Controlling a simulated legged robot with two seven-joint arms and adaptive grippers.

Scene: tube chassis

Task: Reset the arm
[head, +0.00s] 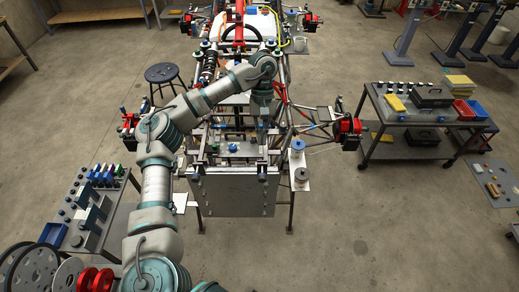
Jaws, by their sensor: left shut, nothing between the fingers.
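My left arm rises from the bottom left of the head view, bends above the left side of the tube chassis (283,88) and reaches over its middle. Its wrist points down, and my left gripper (262,122) is at the lower end, over the front part of the chassis. The gripper is small and dark here and looks shut and empty. I cannot tell whether it touches the frame below it. My right gripper is out of view.
A grey cart (412,118) with bins and yellow boxes stands at right. A tool table (108,215) stands at lower left, near wheels (35,268). A round stool (162,73) is left of the chassis. Floor (340,230) is clear at lower right.

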